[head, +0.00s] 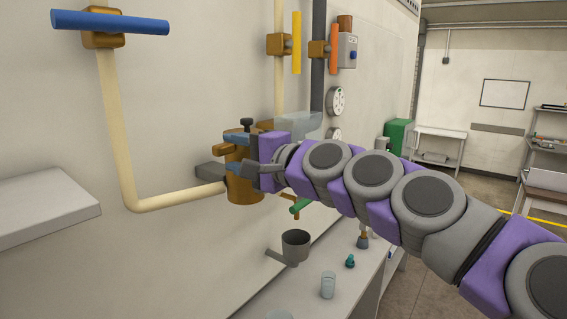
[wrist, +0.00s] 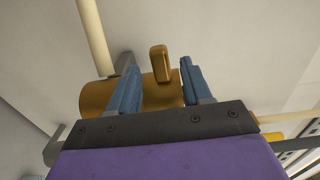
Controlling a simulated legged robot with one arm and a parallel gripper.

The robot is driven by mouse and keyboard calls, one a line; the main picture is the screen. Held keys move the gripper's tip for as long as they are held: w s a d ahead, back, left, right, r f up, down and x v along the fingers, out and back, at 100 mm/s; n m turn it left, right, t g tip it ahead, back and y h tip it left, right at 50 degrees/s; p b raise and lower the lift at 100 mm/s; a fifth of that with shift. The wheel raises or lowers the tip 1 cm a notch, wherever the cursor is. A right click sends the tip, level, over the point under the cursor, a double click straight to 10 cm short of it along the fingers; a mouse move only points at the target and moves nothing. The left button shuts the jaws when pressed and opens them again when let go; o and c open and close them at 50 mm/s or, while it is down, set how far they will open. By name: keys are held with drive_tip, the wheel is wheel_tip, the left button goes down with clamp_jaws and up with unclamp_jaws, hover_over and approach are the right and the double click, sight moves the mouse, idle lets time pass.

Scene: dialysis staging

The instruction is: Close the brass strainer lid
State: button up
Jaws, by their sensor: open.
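The brass strainer (head: 243,188) is a squat cylinder on the wall pipe at the left centre of the head view. My gripper (head: 241,153) is at its upper right side, with its blue fingers across the front of it. A dark knob shows above the strainer, but the lid is mostly hidden and I cannot tell how far open it is. In the wrist view the brass cylinder (wrist: 95,97) lies beyond my gripper (wrist: 158,88). A brass tab (wrist: 160,62) stands between the parted fingers, with a gap at the right; contact at the left is unclear.
A cream pipe (head: 118,140) with a blue-handled valve (head: 110,22) runs left of the strainer. A grey cup-shaped funnel (head: 295,246) and a green-handled tap (head: 300,206) are below. A clear glass (head: 328,285) stands on the bench. A grey shelf (head: 40,208) juts out at left.

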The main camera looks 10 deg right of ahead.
drive_tip(key=v, duration=1.5)
drive_tip(key=shift+f, duration=0.1)
